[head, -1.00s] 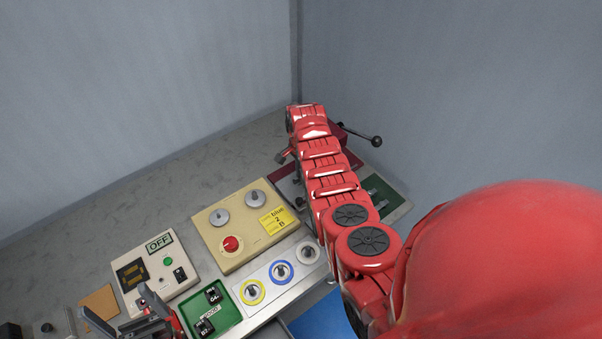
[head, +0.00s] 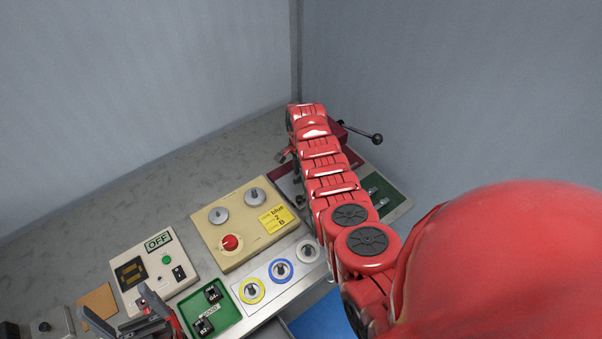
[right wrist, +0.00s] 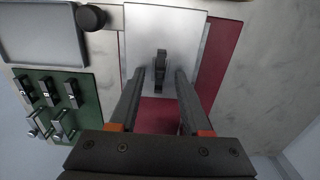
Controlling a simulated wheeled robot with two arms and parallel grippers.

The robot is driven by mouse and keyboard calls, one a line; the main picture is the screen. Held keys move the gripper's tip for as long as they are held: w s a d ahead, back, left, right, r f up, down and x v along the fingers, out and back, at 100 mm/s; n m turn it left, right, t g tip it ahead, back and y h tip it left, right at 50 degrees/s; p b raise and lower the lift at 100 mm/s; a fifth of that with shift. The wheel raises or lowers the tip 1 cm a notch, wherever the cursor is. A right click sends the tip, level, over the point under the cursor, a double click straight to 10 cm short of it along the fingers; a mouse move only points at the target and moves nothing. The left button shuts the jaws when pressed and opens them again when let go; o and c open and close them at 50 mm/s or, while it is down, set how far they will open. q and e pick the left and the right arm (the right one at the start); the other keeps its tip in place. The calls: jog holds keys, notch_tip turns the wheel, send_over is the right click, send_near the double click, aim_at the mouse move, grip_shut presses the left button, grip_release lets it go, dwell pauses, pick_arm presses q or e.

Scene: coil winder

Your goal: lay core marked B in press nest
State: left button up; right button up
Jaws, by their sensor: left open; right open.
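My right gripper (right wrist: 160,78) is open in the right wrist view, above a pale metal plate (right wrist: 143,25) on a dark red base. A narrow dark upright piece (right wrist: 160,62) stands on the plate between the fingertips, apart from both; I cannot tell whether it is a core or part of the press nest. A green tray (right wrist: 88,108) to the left has dark pieces lettered C (right wrist: 24,92), B (right wrist: 47,92) and A (right wrist: 71,94). Small grey metal pieces are below them. My left gripper (head: 145,310) is open and empty at the lower left of the head view.
A lever with a black ball (head: 376,139) sticks out behind my right arm. A beige panel (head: 240,225) has a red knob and a yellow card reading "blue 2 B". A box reading OFF (head: 155,265) and a green tray (head: 224,317) stand at the left front.

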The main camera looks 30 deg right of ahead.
notch_tip(320, 180, up, 8)
jog(key=b, duration=0.3)
jog(key=shift+w+f, duration=0.1)
notch_tip(320, 180, up, 9)
jog(key=p, duration=0.2)
jog(key=shift+p, duration=0.35)
